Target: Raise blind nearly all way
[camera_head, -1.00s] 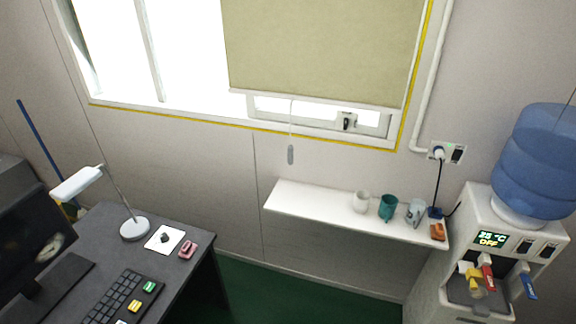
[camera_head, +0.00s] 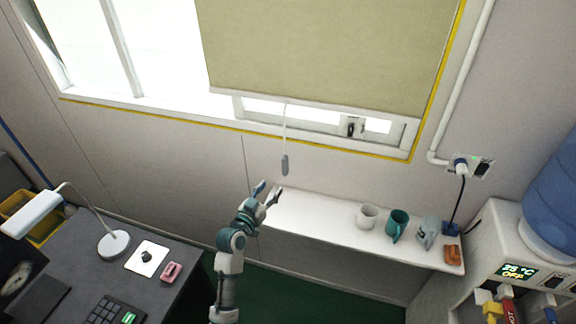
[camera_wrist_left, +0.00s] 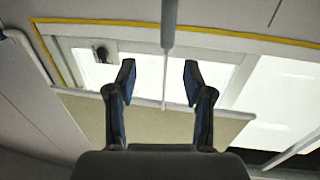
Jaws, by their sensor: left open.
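The olive-green blind (camera_head: 325,50) hangs over the right part of the window, its bottom bar a little above the sill. It also shows in the left wrist view (camera_wrist_left: 75,118). A thin cord hangs from the bar and ends in a grey pull (camera_head: 285,165). My left gripper (camera_head: 268,191) is open and empty, just below and left of the pull in the head view. In the left wrist view the cord and pull (camera_wrist_left: 168,25) run between the open fingers (camera_wrist_left: 160,75) in the picture, apart from both. My right gripper is not in view.
A white shelf (camera_head: 320,221) with a white mug (camera_head: 367,216), a teal mug (camera_head: 397,225) and a grey mug (camera_head: 426,232) is right of my left gripper. A desk (camera_head: 190,262) with a lamp (camera_head: 114,244) stands left. A water dispenser (camera_head: 510,245) is at right.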

